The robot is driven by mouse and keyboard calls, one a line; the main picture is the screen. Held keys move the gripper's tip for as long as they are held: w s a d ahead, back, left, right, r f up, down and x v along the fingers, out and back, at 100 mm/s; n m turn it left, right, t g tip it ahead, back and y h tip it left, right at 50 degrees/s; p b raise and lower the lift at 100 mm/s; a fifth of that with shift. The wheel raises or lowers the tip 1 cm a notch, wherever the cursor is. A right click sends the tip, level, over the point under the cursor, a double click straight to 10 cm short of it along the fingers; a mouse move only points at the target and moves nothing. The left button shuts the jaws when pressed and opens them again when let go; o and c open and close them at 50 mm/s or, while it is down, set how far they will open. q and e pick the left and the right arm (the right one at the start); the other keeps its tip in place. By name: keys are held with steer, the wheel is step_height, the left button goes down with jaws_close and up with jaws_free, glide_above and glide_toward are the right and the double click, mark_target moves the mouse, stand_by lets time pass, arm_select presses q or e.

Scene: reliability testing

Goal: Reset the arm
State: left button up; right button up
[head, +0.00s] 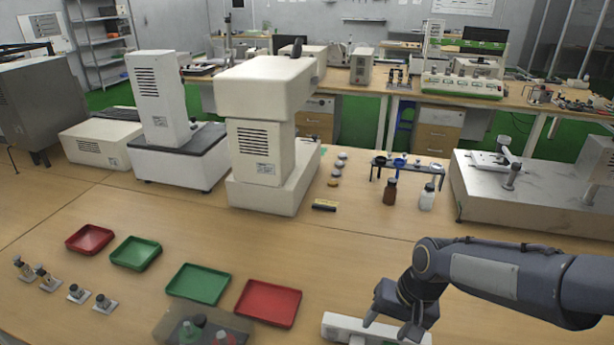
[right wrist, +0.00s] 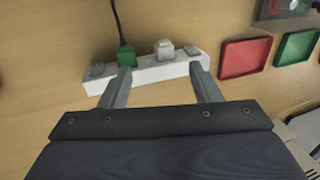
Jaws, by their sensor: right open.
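My right arm comes in from the right in the head view, and its gripper (head: 392,328) is low over the table's front part. The fingertips are beside a white power strip (right wrist: 150,73), which carries a green plug (right wrist: 126,55) with a dark cable and a pale plug (right wrist: 165,49). The power strip also shows in the head view (head: 345,325), partly hidden by the gripper. I cannot tell whether the fingers touch the strip. My left gripper is not in view.
Red trays (head: 268,303) (head: 90,239) and green trays (head: 199,284) (head: 136,253) lie left of the strip. A translucent box (head: 200,328) with bottles is at the front. White machines (head: 262,140) stand behind. The table between bottles and gripper is clear.

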steer(key=s+d+r+t, duration=0.2)
steer(key=s+r, duration=0.1)
steer(key=s, duration=0.5)
steer(key=s+d+r+n+t+y, duration=0.1)
steer(key=s+r, duration=0.3)
steer(key=s, duration=0.4)
steer(key=shift+d+n+t, duration=0.3)
steer(key=shift+d+t, duration=0.25)
steer(key=shift+t, duration=0.25)
steer(key=shift+w+r, duration=0.1)
steer(key=shift+r, duration=0.05)
